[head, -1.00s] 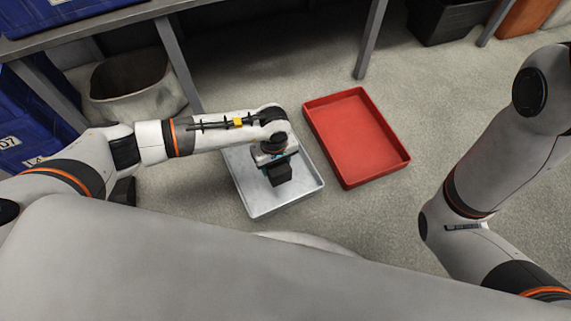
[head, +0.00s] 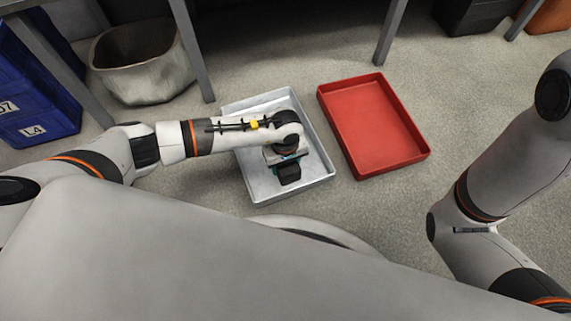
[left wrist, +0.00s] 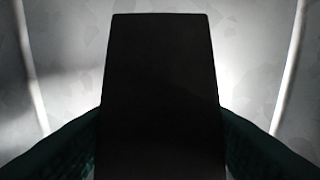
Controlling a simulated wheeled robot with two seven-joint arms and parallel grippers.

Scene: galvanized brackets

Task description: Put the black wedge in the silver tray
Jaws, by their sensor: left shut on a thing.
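The silver tray (head: 318,184) lies on the floor in the middle of the head view; its galvanized bottom also fills the background of the left wrist view (left wrist: 255,60). My left gripper (head: 288,172) is over the tray and points down into it. It is shut on the black wedge (left wrist: 160,90), which fills the middle of the left wrist view between the two dark green fingers. In the head view the wrist hides most of the wedge. I cannot tell whether the wedge touches the tray bottom. My right gripper is out of view.
A red tray (head: 375,125), empty, lies right of the silver one. A grey bin (head: 143,65) and blue crates (head: 40,110) stand at the left. Table legs (head: 391,30) rise behind. The carpet between the trays and my right arm is clear.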

